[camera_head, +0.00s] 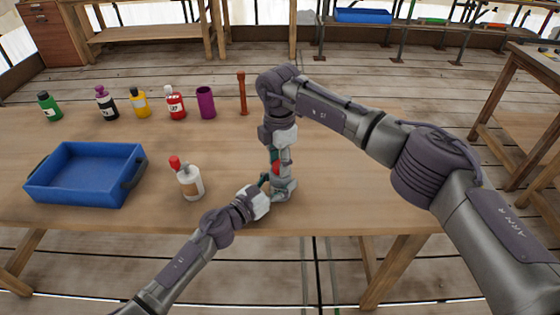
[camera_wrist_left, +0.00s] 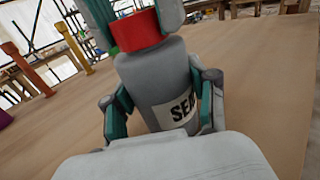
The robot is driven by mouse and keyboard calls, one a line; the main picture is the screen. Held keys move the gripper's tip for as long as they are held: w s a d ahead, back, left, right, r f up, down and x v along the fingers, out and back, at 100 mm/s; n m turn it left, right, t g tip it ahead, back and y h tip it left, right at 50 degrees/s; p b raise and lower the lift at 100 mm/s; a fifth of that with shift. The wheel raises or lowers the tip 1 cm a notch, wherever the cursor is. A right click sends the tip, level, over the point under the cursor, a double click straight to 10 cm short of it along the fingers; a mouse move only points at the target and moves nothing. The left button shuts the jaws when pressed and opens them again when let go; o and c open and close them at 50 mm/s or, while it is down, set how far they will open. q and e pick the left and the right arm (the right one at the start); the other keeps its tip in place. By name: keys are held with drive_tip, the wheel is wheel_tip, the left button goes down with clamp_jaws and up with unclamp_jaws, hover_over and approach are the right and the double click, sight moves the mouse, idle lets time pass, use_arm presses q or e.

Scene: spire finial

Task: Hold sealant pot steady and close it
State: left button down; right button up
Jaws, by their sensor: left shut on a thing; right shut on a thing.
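The sealant pot is a grey pot with a red cap and a white label reading "SEA"; its body (camera_wrist_left: 152,80) is close up in the left wrist view. In the head view the pot is mostly hidden by my grippers. My left gripper (camera_head: 270,187) is shut around the pot's body from the near left, its two fingers on either side. My right gripper (camera_head: 277,162) comes down from above and is shut on the red cap (camera_wrist_left: 137,32). The cap sits on top of the pot. Whether it is fully tightened I cannot tell.
A white bottle with a red top (camera_head: 188,181) stands left of my left gripper. A blue tray (camera_head: 90,180) is further left. Several bottles, a purple cup (camera_head: 206,102) and an orange-brown post (camera_head: 242,93) line the back. The table's right side is clear.

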drive_tip(key=m, duration=0.6)
drive_tip(key=shift+w+a+m, duration=0.1)
drive_tip(key=shift+m, duration=0.3)
drive_tip(key=m, duration=0.4)
drive_tip(key=shift+m, duration=0.4)
drive_tip(key=o, duration=0.7)
drive_tip(key=shift+r, duration=2.3)
